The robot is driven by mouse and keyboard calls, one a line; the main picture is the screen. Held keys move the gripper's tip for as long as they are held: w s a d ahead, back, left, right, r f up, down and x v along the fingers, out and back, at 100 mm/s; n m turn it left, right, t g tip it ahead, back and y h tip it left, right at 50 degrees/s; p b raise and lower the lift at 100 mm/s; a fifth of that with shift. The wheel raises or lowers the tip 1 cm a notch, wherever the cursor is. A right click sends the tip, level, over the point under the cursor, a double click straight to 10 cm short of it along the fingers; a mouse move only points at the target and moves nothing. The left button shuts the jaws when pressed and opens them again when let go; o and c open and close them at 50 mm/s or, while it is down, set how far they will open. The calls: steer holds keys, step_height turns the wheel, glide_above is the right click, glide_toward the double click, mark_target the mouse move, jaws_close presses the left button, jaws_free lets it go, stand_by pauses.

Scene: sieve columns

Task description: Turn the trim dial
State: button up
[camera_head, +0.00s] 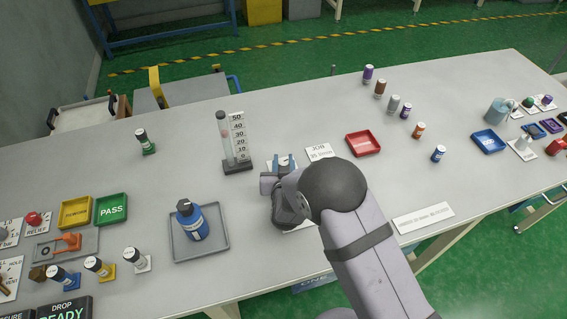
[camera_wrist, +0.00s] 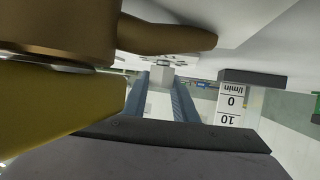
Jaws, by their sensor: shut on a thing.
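My gripper (camera_head: 282,165) is over the middle of the table, to the right of the flow meter (camera_head: 234,142). In the wrist view, my two blue-grey fingers (camera_wrist: 166,98) are shut on a small pale block, which looks like the trim dial (camera_wrist: 162,73). In the head view, my gripper and arm mostly hide the dial, and its angle cannot be read. The flow meter is a clear upright tube on a dark base with a 0 to 50 scale. Part of its scale (camera_wrist: 232,103) shows upside down in the wrist view. A job card (camera_head: 319,152), apparently reading 35, lies to the right.
A grey tray (camera_head: 224,258) with a blue bottle (camera_head: 191,220) is to the left of my gripper. A red tray (camera_head: 363,143) and several small vials stand to the right. Large bronze and yellow shapes fill the wrist view's left; I cannot tell what they are.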

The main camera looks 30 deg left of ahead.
stand_by(0.3)
steer(key=o, duration=1.1)
steer(key=shift+s+r, duration=0.1)
steer(key=shift+s, duration=0.05)
steer(key=shift+b+v, duration=0.75)
steer(key=shift+v, duration=2.75)
steer(key=shift+d, duration=0.1)
